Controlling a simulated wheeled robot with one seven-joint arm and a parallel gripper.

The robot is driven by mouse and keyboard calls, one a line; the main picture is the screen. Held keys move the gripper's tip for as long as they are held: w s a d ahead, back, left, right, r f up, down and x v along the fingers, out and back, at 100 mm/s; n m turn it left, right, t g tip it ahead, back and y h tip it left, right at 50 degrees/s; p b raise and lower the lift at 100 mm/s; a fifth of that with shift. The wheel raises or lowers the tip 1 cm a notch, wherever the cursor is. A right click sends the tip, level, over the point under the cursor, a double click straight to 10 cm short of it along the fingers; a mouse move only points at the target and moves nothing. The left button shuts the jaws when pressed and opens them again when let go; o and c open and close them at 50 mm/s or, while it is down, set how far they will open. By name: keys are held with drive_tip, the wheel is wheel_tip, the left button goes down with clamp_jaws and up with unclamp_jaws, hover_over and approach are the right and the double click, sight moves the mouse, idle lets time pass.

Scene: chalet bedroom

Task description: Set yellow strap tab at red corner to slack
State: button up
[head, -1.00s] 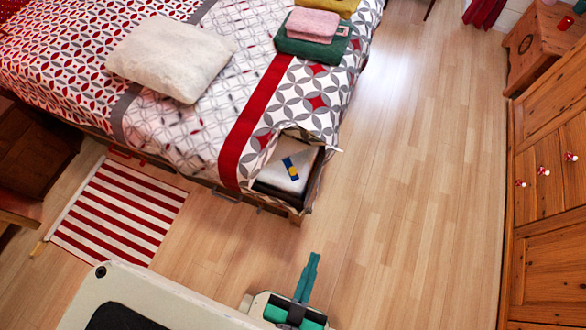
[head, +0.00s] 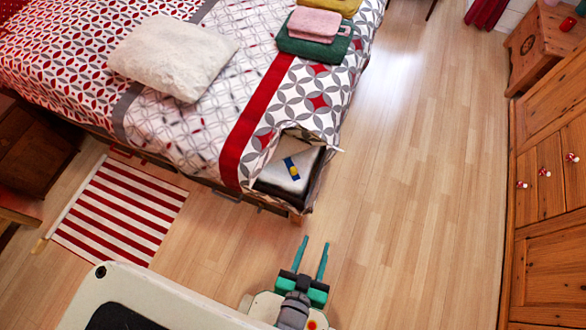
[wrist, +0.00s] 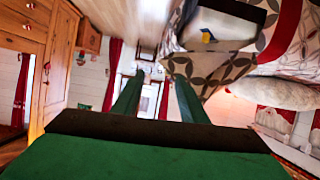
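A small yellow tab (head: 293,172) with a blue strap piece (head: 290,164) lies on a grey-white pad at the bed's near corner, where the cover is turned back. The yellow and blue also show in the wrist view (wrist: 207,37), at upper right. No red mark is clear beside the tab; a red band (head: 240,140) crosses the cover to its left. My gripper (head: 314,242) is open and empty over the floor in front of this corner, well apart from the tab. Its two teal fingers also stand apart in the wrist view (wrist: 158,75). The tab's setting is too small to read.
The bed cover (head: 305,105) hangs around the turned-back corner. A striped rug (head: 120,212) lies at left. A wooden cabinet (head: 555,190) stands at right. Folded towels (head: 313,30) and a white pillow (head: 172,58) lie on the bed. The floor (head: 420,180) between bed and cabinet is clear.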

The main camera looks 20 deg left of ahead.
drive_tip(key=w+a+f+n+g+y, duration=0.1)
drive_tip(key=w+a+f+g, duration=0.1)
drive_tip(key=w+f, duration=0.5)
drive_tip(key=n+g+y, duration=0.5)
drive_tip(key=n, duration=0.2)
approach(294, 169)
drive_tip(key=x, duration=1)
drive_tip(key=shift+a, duration=0.1)
clamp_jaws()
